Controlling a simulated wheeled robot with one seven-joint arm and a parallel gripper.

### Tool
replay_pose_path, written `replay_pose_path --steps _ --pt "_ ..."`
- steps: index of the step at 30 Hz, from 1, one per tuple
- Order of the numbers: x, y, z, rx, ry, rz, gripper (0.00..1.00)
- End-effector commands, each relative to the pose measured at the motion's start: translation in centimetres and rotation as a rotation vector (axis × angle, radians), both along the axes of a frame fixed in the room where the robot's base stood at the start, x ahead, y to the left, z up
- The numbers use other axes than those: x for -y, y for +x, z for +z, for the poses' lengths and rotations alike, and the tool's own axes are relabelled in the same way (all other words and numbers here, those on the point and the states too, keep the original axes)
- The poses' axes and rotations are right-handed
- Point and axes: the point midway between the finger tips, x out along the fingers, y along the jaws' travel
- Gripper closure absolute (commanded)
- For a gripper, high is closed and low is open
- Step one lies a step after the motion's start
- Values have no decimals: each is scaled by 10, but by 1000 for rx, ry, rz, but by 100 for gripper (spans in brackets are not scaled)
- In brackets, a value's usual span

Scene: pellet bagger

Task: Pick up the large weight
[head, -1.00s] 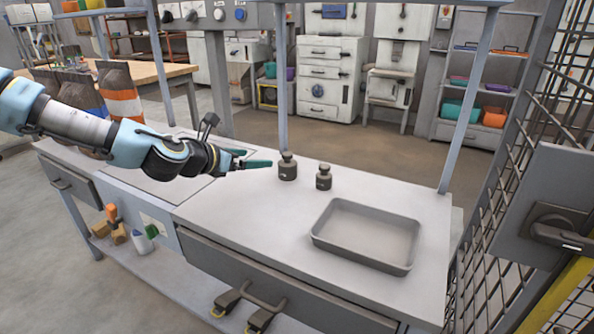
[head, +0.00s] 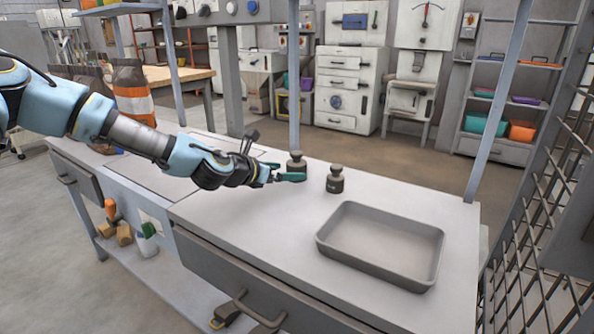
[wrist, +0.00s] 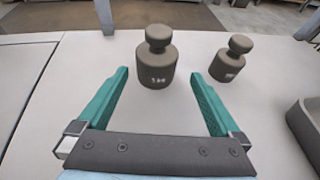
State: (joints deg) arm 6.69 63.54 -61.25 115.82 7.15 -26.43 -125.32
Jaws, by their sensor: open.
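The large weight (wrist: 156,66) is a dark grey cylinder with a knob on top and a pale marking on its front. It stands upright on the bench, just ahead of and between the green fingers of my gripper (wrist: 163,92) in the wrist view. In the head view the large weight (head: 297,164) is partly hidden behind my gripper (head: 288,172). My gripper is open and empty, low over the bench. A smaller weight (head: 335,180) stands to the right of the large one. It also shows in the wrist view (wrist: 231,64), outside the right finger.
A grey metal tray (head: 331,257) sits on the bench to the right of the weights. A bench post (head: 294,95) rises just behind the large weight. The bench top (head: 250,225) in front is clear. A wire mesh (head: 530,250) stands at the right.

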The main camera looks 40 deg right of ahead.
Motion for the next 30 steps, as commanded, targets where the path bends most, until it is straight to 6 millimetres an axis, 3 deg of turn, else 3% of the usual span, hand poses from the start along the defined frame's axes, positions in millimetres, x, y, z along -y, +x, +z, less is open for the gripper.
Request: replay_pose_path --steps 15,23,30 --pt "52 10 -17 1 0 0 0" --pt "54 11 -18 0 -1 1 0" --pt "54 11 -18 0 -1 1 26"
